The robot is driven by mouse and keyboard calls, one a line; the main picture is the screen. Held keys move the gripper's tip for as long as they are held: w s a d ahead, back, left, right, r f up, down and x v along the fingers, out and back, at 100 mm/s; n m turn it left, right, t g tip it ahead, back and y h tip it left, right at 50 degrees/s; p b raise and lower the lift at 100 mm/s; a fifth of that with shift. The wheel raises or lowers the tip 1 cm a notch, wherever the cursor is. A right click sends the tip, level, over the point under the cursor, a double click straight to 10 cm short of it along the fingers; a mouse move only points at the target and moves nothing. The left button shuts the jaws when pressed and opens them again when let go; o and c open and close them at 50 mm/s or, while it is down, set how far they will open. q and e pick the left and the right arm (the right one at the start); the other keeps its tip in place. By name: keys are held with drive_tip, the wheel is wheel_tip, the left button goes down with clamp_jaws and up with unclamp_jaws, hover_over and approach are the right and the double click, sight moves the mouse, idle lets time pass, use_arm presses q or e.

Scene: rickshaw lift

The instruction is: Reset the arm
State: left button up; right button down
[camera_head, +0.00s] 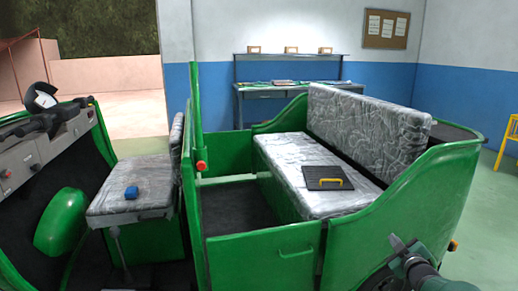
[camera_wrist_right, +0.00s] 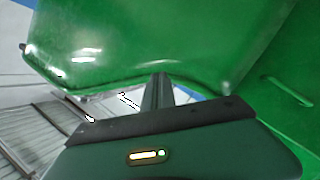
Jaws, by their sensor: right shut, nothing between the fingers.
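My right gripper (camera_head: 398,244) shows at the lower right of the head view, just in front of the green rickshaw's (camera_head: 263,256) rear side panel. It is shut with nothing in it. In the right wrist view its closed fingers (camera_wrist_right: 160,92) point toward the rickshaw's green body (camera_wrist_right: 150,45). I cannot tell whether they touch the panel. My left gripper is not in view.
The rickshaw has a plastic-wrapped rear seat (camera_head: 290,165) with a black panel with a yellow handle (camera_head: 327,178) on it. A workbench (camera_head: 255,88) stands behind; a yellow stool (camera_head: 509,135) is at right.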

drive_tip(key=s+a+f+m+g+y, duration=0.15)
drive_tip(key=s+a+f+g, duration=0.3)
drive_tip(key=s+a, duration=0.6)
drive_tip(key=s+a+f+m+g, duration=0.3)
drive_tip(key=s+a+f+g, duration=0.15)
drive_tip(key=s, duration=1.05)
drive_tip(key=s+a+f+m+g+y, duration=0.1)
drive_tip(key=s+a+f+m+g, duration=0.3)
drive_tip(key=s+a, duration=0.65)
drive_tip(key=s+d+r+p, duration=0.1)
drive_tip(key=r+p, duration=1.4)
drive_tip(key=p, duration=0.1)
drive_tip(key=s+d+r+n+p, duration=0.1)
drive_tip(key=s+r+p, duration=0.1)
drive_tip(key=r+p, duration=1.4)
drive_tip(key=shift+s, duration=0.15)
drive_tip(key=shift+h, duration=0.25)
